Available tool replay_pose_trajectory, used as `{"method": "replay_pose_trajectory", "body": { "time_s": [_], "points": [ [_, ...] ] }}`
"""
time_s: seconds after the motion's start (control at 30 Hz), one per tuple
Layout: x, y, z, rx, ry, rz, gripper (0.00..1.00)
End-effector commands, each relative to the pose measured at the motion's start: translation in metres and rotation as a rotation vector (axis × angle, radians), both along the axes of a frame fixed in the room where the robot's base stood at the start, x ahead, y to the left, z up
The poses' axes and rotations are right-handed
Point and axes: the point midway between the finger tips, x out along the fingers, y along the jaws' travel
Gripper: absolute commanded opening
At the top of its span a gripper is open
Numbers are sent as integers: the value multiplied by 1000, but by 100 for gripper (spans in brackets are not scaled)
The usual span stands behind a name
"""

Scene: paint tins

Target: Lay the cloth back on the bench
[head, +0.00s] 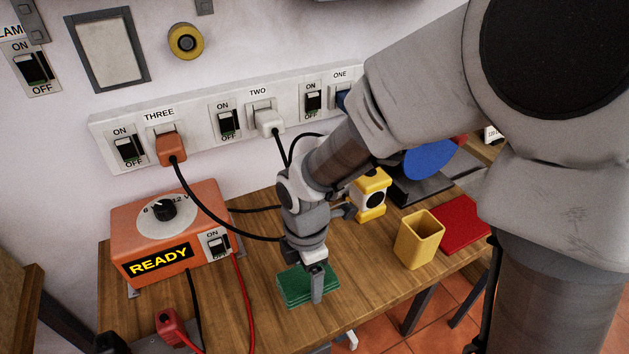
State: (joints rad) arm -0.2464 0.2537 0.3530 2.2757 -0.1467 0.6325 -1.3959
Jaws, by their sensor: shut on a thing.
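A green folded cloth (292,287) is at the front middle of the wooden bench (262,245). My gripper (316,290) points down over the cloth and is shut on it, with one finger showing in front. The cloth looks flat and level. I cannot tell whether it touches the bench top or is held just above it. My gripper hides part of the cloth's middle and back edge.
An orange power box (180,232) marked READY stands at the left, with black and red leads nearby. A yellow cup (419,240), a yellow block-like object (371,196) and a red flat item (462,224) are at the right. A socket strip (193,120) runs along the wall.

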Motion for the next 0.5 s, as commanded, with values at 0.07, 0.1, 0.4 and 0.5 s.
{"method": "replay_pose_trajectory", "body": {
  "time_s": [0.07,0.1,0.4,0.5],
  "points": [
    [8,8,-9,0,2,3,37],
    [12,11,-10,0,1,2,37],
    [17,15,-31,-2,3,2,37],
    [16,14,-43,-1,4,1,37]
  ]
}}
